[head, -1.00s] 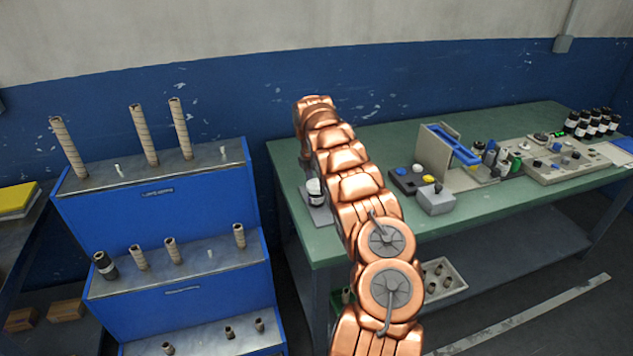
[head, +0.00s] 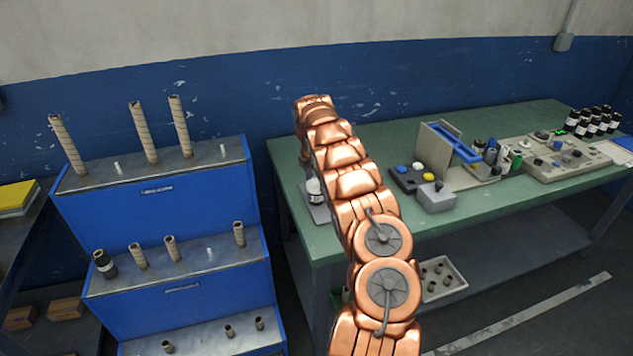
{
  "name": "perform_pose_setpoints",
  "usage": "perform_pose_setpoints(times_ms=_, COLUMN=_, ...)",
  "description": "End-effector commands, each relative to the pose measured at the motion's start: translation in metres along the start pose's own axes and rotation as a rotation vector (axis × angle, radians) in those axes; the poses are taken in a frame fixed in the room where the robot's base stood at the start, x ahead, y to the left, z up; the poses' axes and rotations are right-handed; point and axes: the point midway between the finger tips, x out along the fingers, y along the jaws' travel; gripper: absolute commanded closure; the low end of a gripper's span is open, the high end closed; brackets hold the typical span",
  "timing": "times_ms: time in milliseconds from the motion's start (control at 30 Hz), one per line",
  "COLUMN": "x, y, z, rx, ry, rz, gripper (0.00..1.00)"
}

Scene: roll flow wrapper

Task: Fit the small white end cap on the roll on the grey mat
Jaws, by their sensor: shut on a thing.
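The roll (head: 314,188), white with a dark band, stands on the grey mat (head: 319,214) near the left end of the green table. My copper arm covers its right side and part of the mat. My gripper is hidden behind my own arm, so its jaws and anything in them do not show. I cannot make out the small white end cap in this view.
A blue stepped rack (head: 165,213) with several cardboard tubes stands left of the table. A control box (head: 434,197), a blue-framed device (head: 452,143) and a fixture panel (head: 560,157) fill the table's right half. A crate (head: 445,280) sits below.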

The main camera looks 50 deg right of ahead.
Motion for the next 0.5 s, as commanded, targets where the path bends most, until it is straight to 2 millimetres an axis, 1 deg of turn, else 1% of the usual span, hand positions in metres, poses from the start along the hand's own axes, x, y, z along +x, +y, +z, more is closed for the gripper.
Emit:
perform_pose_setpoints(times_ms=267, x=0.0005, y=0.0, z=0.0002, rx=0.0, ry=0.0, rz=0.0, gripper=0.48)
perform_pose_setpoints(times_ms=500, x=0.0059, y=-0.0002, z=-0.0001, rx=0.001, ry=0.0, rz=-0.001, gripper=0.48)
